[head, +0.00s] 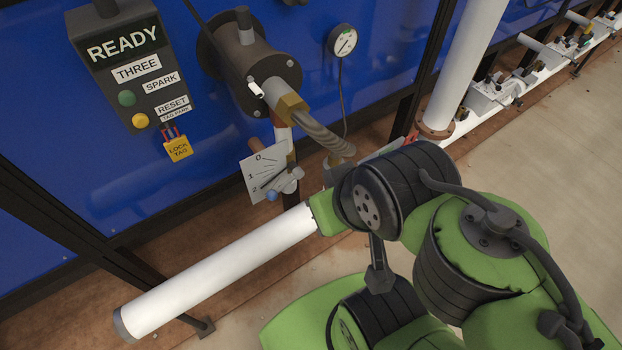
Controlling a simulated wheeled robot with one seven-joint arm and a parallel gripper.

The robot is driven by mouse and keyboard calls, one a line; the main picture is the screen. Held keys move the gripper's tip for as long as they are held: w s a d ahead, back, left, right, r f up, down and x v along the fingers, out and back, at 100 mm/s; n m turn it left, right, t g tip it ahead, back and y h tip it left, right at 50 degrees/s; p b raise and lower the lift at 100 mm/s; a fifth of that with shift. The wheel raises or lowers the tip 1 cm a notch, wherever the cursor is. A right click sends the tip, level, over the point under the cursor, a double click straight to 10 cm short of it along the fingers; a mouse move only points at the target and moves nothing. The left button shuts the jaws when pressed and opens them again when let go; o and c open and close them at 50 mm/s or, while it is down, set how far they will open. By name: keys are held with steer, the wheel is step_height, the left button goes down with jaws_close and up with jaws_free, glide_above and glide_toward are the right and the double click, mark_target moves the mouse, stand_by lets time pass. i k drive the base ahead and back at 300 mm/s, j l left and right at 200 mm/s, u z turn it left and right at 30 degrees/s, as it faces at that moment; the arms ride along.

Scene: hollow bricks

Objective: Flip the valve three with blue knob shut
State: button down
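The valve's small blue knob (271,196) shows left of centre, at the lower edge of a white dial plate (256,178) marked 0, 1 and 2. The knob sits near the 2, at the end of a grey lever (287,182). The plate stands below the grey burner body, beside a vertical pipe. A dark control box (120,60) at upper left reads READY, THREE, SPARK and RESET. My green and black arm fills the lower right, its nearest visible link just right of the valve. My gripper is not visible.
A braided hose (325,135) hangs from the burner body (248,65) close above my arm. A yellow tag (178,149) hangs under the box. Floor at right is clear.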

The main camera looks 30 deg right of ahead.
mark_target(272, 194)
steer(key=k+l+u, duration=0.1)
steer(key=u, duration=0.4)
steer(key=k+u, duration=0.2)
steer(key=u, duration=0.25)
steer(key=k+u, duration=0.15)
steer(key=u, duration=0.35)
